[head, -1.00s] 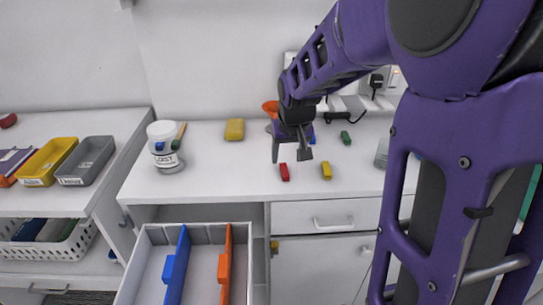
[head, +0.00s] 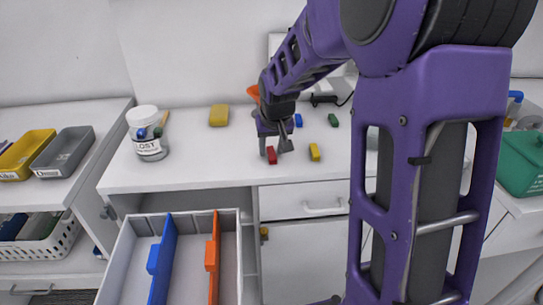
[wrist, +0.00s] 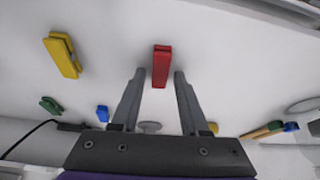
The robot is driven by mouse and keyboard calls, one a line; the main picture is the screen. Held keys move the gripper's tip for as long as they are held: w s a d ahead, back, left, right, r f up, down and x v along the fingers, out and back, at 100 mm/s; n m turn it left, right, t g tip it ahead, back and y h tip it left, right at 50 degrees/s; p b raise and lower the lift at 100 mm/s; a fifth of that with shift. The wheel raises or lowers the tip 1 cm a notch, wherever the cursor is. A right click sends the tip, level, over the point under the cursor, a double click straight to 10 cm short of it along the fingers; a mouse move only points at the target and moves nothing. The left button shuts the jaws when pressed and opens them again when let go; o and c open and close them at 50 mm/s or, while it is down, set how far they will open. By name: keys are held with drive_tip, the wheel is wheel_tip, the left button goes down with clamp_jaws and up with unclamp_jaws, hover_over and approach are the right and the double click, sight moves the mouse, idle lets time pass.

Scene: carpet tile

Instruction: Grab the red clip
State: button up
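The red clip (head: 271,155) lies on the white counter (head: 200,175) near its front edge. My gripper (head: 275,149) is low over the counter, just behind and around the clip in the head view. In the wrist view the red clip (wrist: 162,66) shows between and slightly beyond the two grey fingertips (wrist: 158,72). The fingers are apart, with clear gaps on both sides of the clip. No contact shows.
A yellow clip (head: 314,152) lies right of the red one; a green clip (head: 333,120) and a blue clip (head: 298,120) lie farther back. A jar (head: 147,134) and yellow sponge (head: 219,115) stand left. An open drawer (head: 125,245) with blue and orange dividers is below.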

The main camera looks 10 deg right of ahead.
clamp_jaws()
